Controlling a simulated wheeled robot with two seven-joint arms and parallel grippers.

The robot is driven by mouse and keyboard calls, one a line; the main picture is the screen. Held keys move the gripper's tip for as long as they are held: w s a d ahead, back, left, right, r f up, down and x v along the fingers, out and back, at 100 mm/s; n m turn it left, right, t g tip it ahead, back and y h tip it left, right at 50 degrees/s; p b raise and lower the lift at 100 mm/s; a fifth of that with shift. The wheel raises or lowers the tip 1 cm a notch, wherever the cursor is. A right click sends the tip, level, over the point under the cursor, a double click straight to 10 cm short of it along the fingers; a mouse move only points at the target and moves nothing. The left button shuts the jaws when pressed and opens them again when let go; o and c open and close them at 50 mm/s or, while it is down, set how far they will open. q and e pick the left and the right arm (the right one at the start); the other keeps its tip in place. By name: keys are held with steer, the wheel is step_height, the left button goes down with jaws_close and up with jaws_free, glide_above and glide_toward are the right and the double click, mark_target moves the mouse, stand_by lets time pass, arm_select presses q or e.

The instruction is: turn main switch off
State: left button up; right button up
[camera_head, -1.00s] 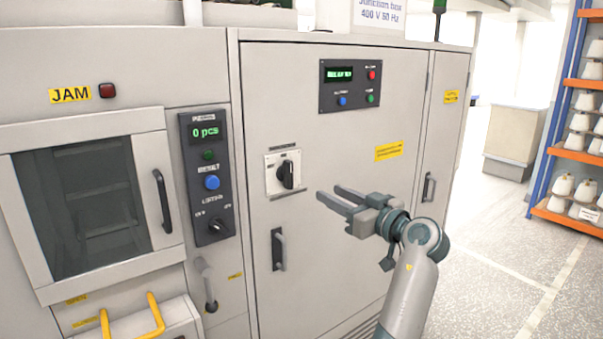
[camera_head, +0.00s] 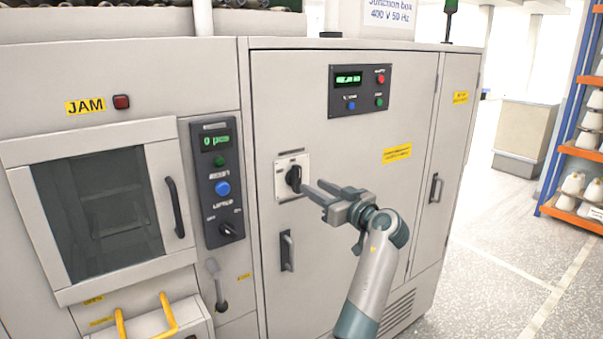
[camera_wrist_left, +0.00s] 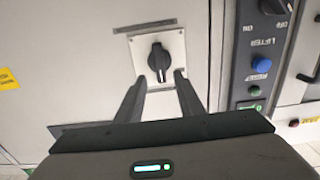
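The main switch is a black rotary knob (camera_head: 293,179) on a pale square plate (camera_head: 282,194) on the grey cabinet door. In the left wrist view the knob (camera_wrist_left: 159,62) stands about upright on its plate (camera_wrist_left: 173,42). My left gripper (camera_head: 314,187) is open, its two fingers pointing at the knob from the right in the head view. In the left wrist view the fingertips (camera_wrist_left: 160,78) lie on either side of the knob's near end; I cannot tell whether they touch it. My right gripper is not in view.
A display panel (camera_head: 360,88) with small buttons is above the switch. A black door handle (camera_head: 287,251) is below it. A control strip (camera_head: 220,183) with a blue button and lifter knob is to the left. Open floor (camera_head: 480,280) lies to the right.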

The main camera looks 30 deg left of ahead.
mark_target(300, 179)
arm_select(q)
steer(key=p+x, duration=0.3)
steer(key=x, duration=0.4)
steer(key=shift+w+a, duration=0.1)
steer(key=shift+a, duration=0.15)
steer(key=shift+c, duration=0.6)
jaws_close()
